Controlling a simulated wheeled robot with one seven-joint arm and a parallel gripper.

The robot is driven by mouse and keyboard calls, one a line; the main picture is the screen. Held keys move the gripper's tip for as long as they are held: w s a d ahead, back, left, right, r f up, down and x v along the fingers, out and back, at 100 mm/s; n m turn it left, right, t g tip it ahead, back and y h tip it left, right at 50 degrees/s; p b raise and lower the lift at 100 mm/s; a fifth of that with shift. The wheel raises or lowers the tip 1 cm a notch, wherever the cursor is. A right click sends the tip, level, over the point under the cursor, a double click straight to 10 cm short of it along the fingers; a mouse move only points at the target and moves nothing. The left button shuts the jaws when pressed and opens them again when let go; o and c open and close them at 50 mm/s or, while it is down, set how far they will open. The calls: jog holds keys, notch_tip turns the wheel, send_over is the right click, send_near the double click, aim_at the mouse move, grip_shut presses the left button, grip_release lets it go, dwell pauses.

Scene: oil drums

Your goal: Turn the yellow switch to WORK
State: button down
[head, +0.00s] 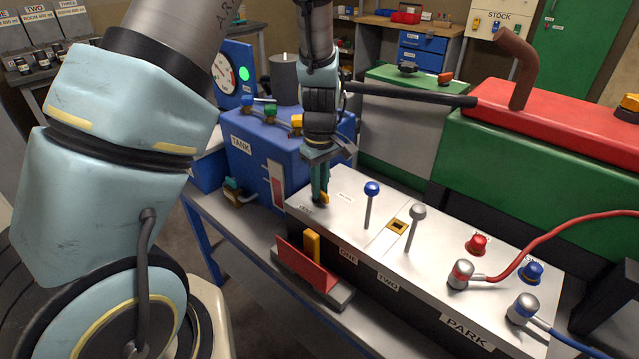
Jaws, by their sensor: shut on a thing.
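My gripper (319,184) points down at the left end of a long grey-topped control box (453,268). Its fingers are shut on the yellow switch (324,198), and only a small yellow part shows between and beside them. Small labels lie on the top near the switch, one at its lower left and one to its right. They are too small to read surely, so I cannot tell which way the switch points. The box front carries the labels ONE, TWO and PARK.
Red and blue cable plugs sit farther right. A red holder (303,270) stands in front. The blue tank (262,150) is behind left.

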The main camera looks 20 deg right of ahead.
jog(key=shift+n+p, duration=0.3)
jog(key=shift+n, duration=0.7)
jog(key=shift+d, duration=0.1)
jog(key=c, duration=0.9)
grip_release()
jog(key=shift+r, duration=0.1)
notch_tip(320, 180, up, 11)
jog(key=shift+f+b, duration=0.2)
jog(key=shift+b, duration=0.75)
